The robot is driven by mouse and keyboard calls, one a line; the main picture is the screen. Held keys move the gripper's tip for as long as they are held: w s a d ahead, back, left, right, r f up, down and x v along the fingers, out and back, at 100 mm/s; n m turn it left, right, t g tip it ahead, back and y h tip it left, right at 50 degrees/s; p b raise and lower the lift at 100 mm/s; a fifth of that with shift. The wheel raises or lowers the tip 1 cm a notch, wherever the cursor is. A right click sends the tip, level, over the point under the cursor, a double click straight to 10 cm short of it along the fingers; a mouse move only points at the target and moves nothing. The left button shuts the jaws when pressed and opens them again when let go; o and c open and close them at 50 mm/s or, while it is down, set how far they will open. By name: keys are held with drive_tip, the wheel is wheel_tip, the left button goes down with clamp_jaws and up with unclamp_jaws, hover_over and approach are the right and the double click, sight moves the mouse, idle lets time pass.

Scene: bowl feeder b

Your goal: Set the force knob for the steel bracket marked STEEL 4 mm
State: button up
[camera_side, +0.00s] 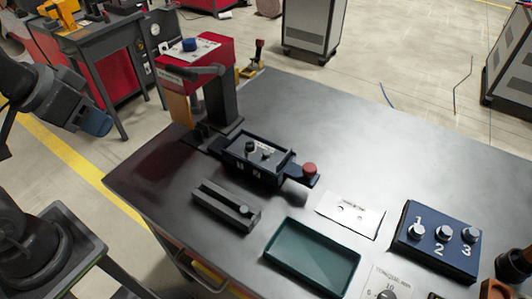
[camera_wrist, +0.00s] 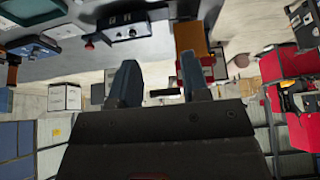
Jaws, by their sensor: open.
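A red press head (camera_side: 213,62) stands at the table's back left; its white top panel carries a blue knob (camera_side: 190,45), with lettering too small to read. A white plate (camera_side: 350,213) with small holes and unreadable print lies on the table. I cannot tell which piece is marked STEEL 4 mm. Another dial panel (camera_side: 378,280) with printed numbers and a dark knob is at the front edge. My gripper (camera_side: 97,122) is at the left, off the table and apart from everything. In the wrist view my gripper (camera_wrist: 160,82) has its two fingers apart, nothing between them.
A dark fixture (camera_side: 258,160) with a red button (camera_side: 310,169) sits mid-table. A grey bar block (camera_side: 226,205), a green tray (camera_side: 312,256) and a blue box (camera_side: 437,240) with numbered knobs lie toward the front. The table's back right is bare.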

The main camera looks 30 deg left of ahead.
drive_tip(key=shift+o, duration=0.4)
drive_tip(key=shift+o, duration=1.2)
wheel_tip(320, 180, up, 14)
drive_tip(key=n+g, duration=0.6)
drive_tip(key=n, duration=2.1)
hover_over(188, 40)
wheel_tip(188, 40, down, 14)
drive_tip(key=shift+d+r, duration=0.15)
drive_tip(key=shift+r, duration=0.05)
drive_tip(key=c, duration=0.9)
